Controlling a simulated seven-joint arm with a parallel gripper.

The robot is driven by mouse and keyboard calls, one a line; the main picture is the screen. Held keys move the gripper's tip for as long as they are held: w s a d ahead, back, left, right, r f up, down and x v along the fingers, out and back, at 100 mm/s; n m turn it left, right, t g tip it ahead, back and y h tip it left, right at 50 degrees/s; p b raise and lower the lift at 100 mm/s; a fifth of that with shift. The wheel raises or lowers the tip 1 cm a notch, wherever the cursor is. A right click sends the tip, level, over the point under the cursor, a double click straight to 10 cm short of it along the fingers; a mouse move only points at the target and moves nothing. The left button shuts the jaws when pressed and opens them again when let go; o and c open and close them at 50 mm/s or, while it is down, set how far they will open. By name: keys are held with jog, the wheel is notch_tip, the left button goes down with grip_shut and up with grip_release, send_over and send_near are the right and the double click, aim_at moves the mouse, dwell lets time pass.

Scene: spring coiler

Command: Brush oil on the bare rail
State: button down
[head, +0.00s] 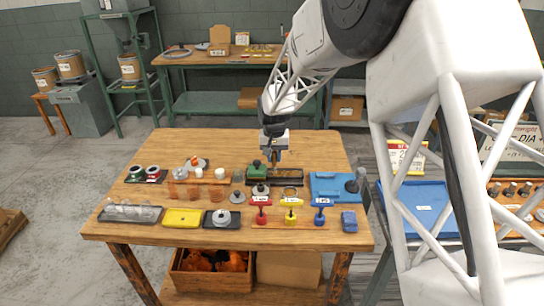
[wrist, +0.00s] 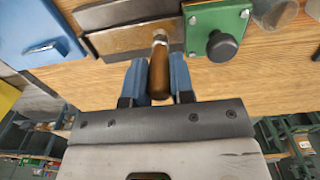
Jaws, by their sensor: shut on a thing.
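My gripper (head: 275,157) is at the back middle of the wooden table. In the wrist view its two blue fingers (wrist: 157,85) are shut on the brown wooden handle of a brush (wrist: 159,62). The brush's pale metal collar points away from the gripper, over a long dark-edged tray or rail piece (wrist: 118,40) with a brown inner surface. This piece also shows in the head view (head: 291,183), below and right of the gripper. The bristles are hard to make out, and I cannot tell whether they touch. I cannot tell which surface is the bare rail.
A green block with a black knob (wrist: 231,20) adjoins the piece; a blue board (head: 322,190) lies on its other side. Red, yellow and blue knobbed tools (head: 291,216) stand in front. Jars, a yellow tray (head: 182,218) and a clear-parts tray (head: 130,215) fill the left.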

jog(key=shift+d, duration=0.2)
dwell(0.3)
jog(key=shift+d, duration=0.65)
jog(key=shift+d, duration=0.15)
jog(key=shift+d, duration=0.8)
jog(key=shift+d, duration=0.15)
jog(key=shift+d, duration=0.7)
jog(key=shift+d, duration=0.2)
jog(key=shift+d, duration=0.65)
jog(key=shift+d, duration=0.15)
dwell(0.4)
